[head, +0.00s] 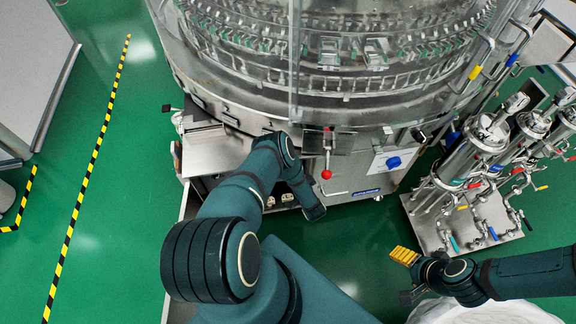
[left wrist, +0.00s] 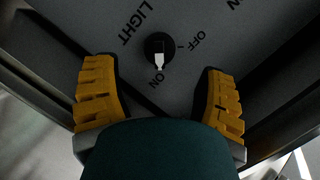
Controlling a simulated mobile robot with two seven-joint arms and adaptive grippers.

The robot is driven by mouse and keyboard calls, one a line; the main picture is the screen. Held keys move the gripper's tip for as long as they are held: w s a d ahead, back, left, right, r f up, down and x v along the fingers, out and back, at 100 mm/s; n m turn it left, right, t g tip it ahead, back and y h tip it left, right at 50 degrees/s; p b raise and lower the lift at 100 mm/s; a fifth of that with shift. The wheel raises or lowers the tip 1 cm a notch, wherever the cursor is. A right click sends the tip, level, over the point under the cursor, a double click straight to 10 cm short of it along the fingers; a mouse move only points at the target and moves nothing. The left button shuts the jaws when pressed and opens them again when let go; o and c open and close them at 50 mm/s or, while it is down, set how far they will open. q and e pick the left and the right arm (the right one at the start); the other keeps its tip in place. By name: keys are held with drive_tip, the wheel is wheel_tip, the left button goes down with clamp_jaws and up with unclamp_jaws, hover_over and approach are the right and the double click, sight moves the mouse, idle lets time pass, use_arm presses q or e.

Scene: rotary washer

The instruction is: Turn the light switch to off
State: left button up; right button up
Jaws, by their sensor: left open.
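The light switch (left wrist: 159,50) is a round black knob with a white pointer on a grey panel in the left wrist view. The label LIGHT is at its upper left, ON below it and OFF to its right. The white pointer faces the ON label. My left gripper (left wrist: 157,70) is open, its two yellow fingers on either side of the knob and apart from it. In the head view my left arm reaches the machine front and hides this gripper and the switch. My right gripper (head: 409,274) is at the lower right, away from the machine; its opening is unclear.
The rotary washer (head: 330,85) fills the top of the head view. Steel filter tanks (head: 470,150) stand at the right. Green floor (head: 120,200) is clear at left.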

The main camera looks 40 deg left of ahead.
use_arm(q)
drive_tip(key=shift+b+x, duration=0.5)
drive_tip(key=shift+x, duration=2)
drive_tip(key=c, duration=1.2)
